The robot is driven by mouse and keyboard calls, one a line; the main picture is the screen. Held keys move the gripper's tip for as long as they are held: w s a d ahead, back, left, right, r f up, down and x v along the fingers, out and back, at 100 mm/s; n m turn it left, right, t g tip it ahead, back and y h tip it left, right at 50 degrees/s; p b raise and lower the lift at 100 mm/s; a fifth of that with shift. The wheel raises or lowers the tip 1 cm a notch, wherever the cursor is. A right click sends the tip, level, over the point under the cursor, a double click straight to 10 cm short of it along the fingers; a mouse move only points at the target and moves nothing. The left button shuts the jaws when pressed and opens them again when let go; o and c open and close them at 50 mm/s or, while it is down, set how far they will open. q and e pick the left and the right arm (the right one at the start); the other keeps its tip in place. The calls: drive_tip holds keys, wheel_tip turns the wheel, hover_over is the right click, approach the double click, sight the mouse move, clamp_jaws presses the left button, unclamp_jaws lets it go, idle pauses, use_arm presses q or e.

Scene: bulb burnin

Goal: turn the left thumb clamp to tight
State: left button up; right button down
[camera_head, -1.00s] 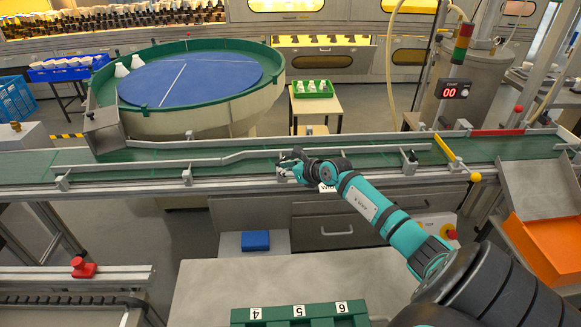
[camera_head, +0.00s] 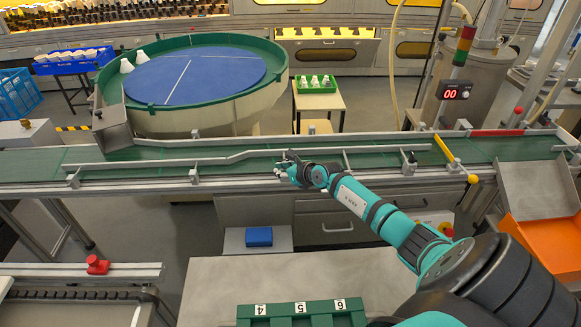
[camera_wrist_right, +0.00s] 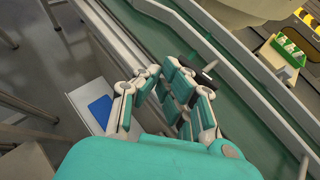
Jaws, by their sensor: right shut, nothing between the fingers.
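The guide rail (camera_head: 200,161) runs along the green conveyor on several brackets. My right gripper (camera_head: 287,169) is at the conveyor's near edge, around the middle bracket, with its fingers shut and nothing seen between them. In the right wrist view my gripper (camera_wrist_right: 160,78) points at the rail. A dark knob on a short rod, the left thumb clamp (camera_wrist_right: 210,68), shows just beyond the right finger there. I cannot tell whether they touch. In the head view the gripper mostly hides this clamp. A second dark thumb clamp (camera_head: 411,157) stands further right on the rail. My left gripper is out of view.
A yellow gate bar (camera_head: 447,152) with a ball end crosses the belt at the right. A round feeder with a blue disc (camera_head: 195,75) stands behind the conveyor. A green numbered rack (camera_head: 290,312) is at the front. An orange bin (camera_head: 545,240) is at the right.

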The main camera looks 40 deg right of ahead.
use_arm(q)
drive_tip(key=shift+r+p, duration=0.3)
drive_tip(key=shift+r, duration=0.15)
use_arm(e)
drive_tip(key=shift+w+a, duration=0.15)
drive_tip(key=shift+w, duration=0.15)
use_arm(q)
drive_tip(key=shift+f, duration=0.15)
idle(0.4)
